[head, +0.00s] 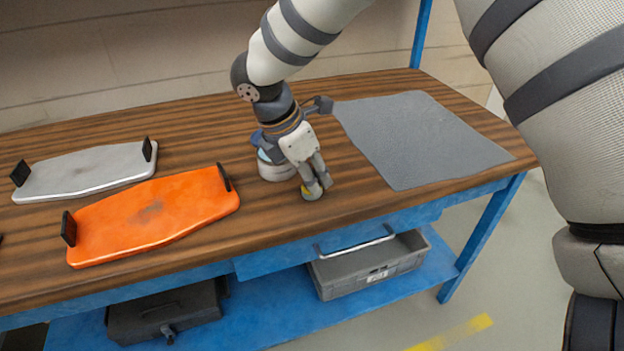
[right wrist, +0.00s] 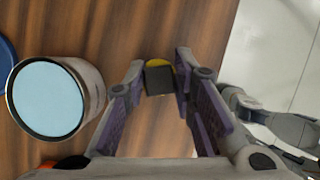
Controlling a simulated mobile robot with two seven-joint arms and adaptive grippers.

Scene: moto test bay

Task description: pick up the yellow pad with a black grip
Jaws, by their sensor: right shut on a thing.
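My right gripper (head: 319,186) is near the front edge of the wooden workbench (head: 265,215), fingers pointing down. It is shut on the small yellow pad with a black grip (right wrist: 159,77). In the right wrist view the dark grip sits between the fingertips, with a yellow edge showing beyond it. In the head view the fingers hide most of the pad, and only a bit of yellow shows. I cannot tell whether the pad touches the bench.
A tin with a pale blue top (right wrist: 48,98) stands close beside the right gripper. A grey mat (head: 420,135) lies to the right. An orange panel (head: 165,225) and a silver panel (head: 85,172) lie left. A grey bin (head: 370,270) is on the blue shelf below.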

